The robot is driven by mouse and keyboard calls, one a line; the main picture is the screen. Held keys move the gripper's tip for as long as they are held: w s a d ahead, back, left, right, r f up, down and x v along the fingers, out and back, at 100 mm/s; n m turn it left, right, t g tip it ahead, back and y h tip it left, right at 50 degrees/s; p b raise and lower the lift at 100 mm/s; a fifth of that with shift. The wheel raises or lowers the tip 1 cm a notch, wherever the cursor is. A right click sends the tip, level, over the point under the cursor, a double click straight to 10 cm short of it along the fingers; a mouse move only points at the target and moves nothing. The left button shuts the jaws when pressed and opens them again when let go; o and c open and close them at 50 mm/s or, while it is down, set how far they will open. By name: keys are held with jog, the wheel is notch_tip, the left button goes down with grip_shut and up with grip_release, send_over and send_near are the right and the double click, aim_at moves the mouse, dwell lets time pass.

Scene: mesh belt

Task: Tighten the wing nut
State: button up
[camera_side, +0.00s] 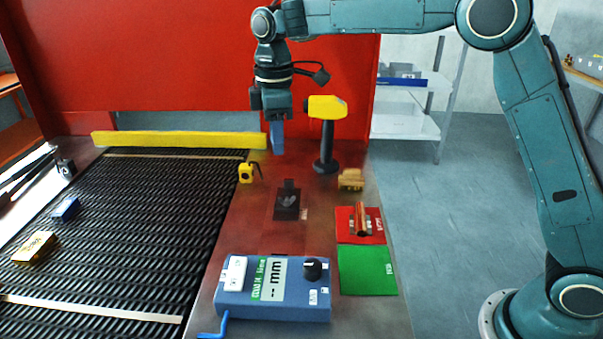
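A small grey piece that looks like the wing nut (287,201) sits on a dark block-like fixture (288,213) in the middle of the steel table. It is too small to tell how tight it is. My gripper (273,120) hangs pointing down, above and behind the fixture, clear of it. A blue block (277,139) hangs at the fingertips, and my gripper appears shut on it. The fingers are small in view and partly merge with the block.
The mesh belt (120,210) carries a blue block (66,209) and a tan box (35,247). A yellow-headed post (327,130) stands right of my gripper. A blue gauge box (275,300), a red mat (344,230) and a green mat (367,270) lie in front.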

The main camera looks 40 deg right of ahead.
aim_at(280, 198)
notch_tip(280, 198, down, 14)
jog(key=shift+r, duration=0.1)
dwell(0.7)
grip_shut()
